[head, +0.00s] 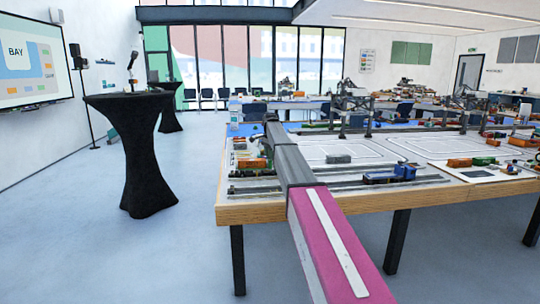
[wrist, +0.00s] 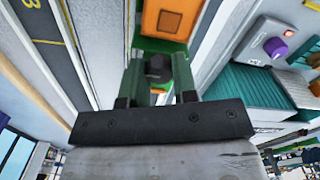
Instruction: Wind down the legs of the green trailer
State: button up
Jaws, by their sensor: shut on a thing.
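The green trailer (wrist: 160,46) shows at the top middle of the wrist view, with an orange block (wrist: 170,18) on it. My gripper (wrist: 156,78) is directly at its near end. The gripper is shut on a small dark knob-like part (wrist: 155,67) between its fingers; its exact shape is partly hidden. I cannot tell how far down the trailer's legs are. I cannot surely pick out the trailer there.
In the wrist view, a grey box with a purple knob (wrist: 276,47) and a teal ribbed container (wrist: 245,88) are close on the right. In the head view, a blue vehicle (head: 400,172) stands on the table (head: 330,204), right of my arm.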

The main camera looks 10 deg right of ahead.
jog(key=shift+a+f, duration=0.1)
jog(key=shift+f, duration=0.05)
jog(key=o, duration=0.9)
jog(key=shift+o, duration=0.2)
notch_tip(320, 180, up, 11)
jog(key=shift+f, duration=0.1)
